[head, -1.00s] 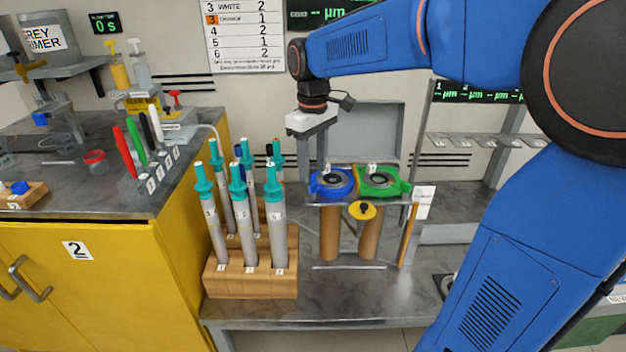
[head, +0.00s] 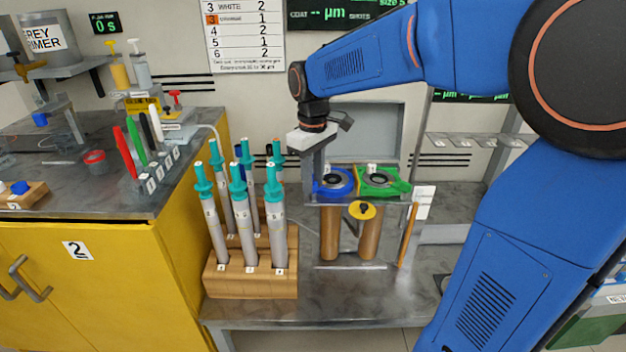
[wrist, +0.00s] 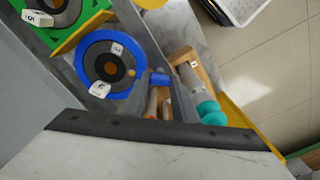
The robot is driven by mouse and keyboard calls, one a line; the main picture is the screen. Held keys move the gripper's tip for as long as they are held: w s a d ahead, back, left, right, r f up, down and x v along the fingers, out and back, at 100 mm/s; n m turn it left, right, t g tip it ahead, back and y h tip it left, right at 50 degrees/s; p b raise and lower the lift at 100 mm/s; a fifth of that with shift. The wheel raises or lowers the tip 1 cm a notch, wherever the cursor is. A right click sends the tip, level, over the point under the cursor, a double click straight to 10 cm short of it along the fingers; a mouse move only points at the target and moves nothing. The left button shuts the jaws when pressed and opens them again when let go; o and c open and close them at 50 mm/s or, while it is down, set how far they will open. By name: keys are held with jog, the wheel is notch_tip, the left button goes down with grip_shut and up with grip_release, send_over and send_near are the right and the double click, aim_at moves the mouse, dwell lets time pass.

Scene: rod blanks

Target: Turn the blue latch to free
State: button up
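The blue latch (head: 333,183) is a round blue ring with a dark centre, on top of a grey stand above a brown tube. It shows from above in the wrist view (wrist: 85,62), with a small blue tab (wrist: 160,79) at its right side. My gripper (head: 319,172) points down at the left edge of the blue latch. In the wrist view, its grey fingers (wrist: 158,84) stand apart on either side of the tab. Whether they touch the tab is hard to see.
A green latch (head: 380,182) sits right beside the blue one. A yellow round knob (head: 362,210) is on the stand's front. A wooden rack (head: 250,283) with several teal-capped tubes stands close on the left. The bench front right of the rack is clear.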

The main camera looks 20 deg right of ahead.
jog(key=shift+m, duration=0.3)
jog(key=m, duration=0.9)
jog(key=shift+m, duration=0.3)
dwell(0.3)
jog(key=o, duration=1)
jog(key=shift+o, duration=0.2)
notch_tip(320, 180, up, 18)
jog(key=shift+f, duration=0.25)
